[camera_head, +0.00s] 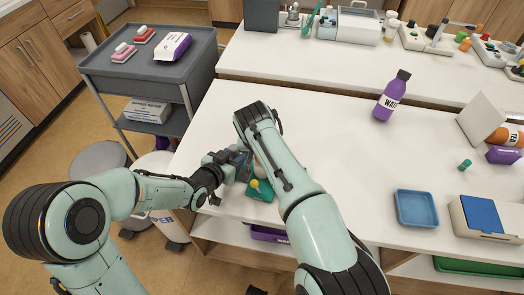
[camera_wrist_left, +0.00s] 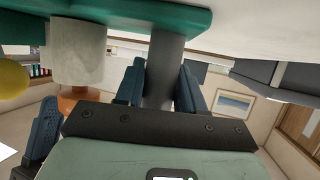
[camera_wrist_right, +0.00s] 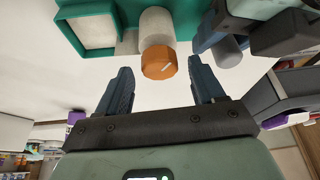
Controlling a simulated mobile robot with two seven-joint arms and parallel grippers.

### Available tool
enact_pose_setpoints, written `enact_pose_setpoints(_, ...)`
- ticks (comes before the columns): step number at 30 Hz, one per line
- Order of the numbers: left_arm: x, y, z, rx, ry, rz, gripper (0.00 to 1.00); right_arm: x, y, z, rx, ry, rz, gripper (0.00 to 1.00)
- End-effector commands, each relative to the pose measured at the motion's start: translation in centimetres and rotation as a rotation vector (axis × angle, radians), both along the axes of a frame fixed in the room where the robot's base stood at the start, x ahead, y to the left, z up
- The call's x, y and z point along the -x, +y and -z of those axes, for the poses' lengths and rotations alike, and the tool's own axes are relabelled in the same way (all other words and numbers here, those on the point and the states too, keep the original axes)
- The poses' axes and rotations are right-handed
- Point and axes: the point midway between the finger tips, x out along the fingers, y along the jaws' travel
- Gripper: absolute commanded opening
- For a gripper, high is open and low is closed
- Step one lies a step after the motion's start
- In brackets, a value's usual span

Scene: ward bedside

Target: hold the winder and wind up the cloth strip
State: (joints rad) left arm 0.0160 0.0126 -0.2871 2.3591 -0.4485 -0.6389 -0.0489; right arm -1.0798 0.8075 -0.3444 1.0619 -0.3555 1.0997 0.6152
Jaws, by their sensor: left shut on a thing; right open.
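The winder has a green base (camera_head: 262,195) with a yellow knob (camera_head: 254,183), near the table's front edge. In the left wrist view, my left gripper (camera_wrist_left: 161,78) is shut on the winder's grey handle (camera_wrist_left: 166,55). The white cloth roll (camera_wrist_left: 78,55) with its orange end (camera_wrist_left: 80,98) is beside it. In the right wrist view, my right gripper (camera_wrist_right: 161,88) is open and empty. The orange end (camera_wrist_right: 158,63) and white roll (camera_wrist_right: 157,27) lie just beyond its fingertips, apart from them. In the head view, my right forearm hides the right gripper and part of the winder.
A blue tray (camera_head: 416,208) and a box with a blue top (camera_head: 483,215) are at the right. A purple bottle (camera_head: 392,96) stands farther back. A grey cart (camera_head: 150,75) is at the left. The table between the winder and blue tray is mostly clear.

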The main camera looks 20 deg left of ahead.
Motion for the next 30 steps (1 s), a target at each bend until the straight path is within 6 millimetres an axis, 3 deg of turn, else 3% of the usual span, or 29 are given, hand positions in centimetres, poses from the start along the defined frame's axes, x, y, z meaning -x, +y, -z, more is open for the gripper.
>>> enact_pose_setpoints(9,0.0,0.0,0.0,-0.001,0.001,0.001,0.0,2.4,-0.6,-6.2,-0.004,-0.004,0.0,0.68)
enact_pose_setpoints(15,0.0,0.0,0.0,-0.001,0.001,0.001,0.0,3.6,-1.0,-9.1,-0.003,-0.002,0.0,0.68)
enact_pose_setpoints(21,0.0,0.0,0.0,-0.001,0.001,0.001,0.0,4.1,-1.1,-10.3,-0.001,-0.002,0.001,0.68)
enact_pose_setpoints(30,0.0,0.0,0.0,-0.001,0.001,0.001,0.0,4.1,-1.1,-10.3,-0.001,-0.001,0.001,0.68)
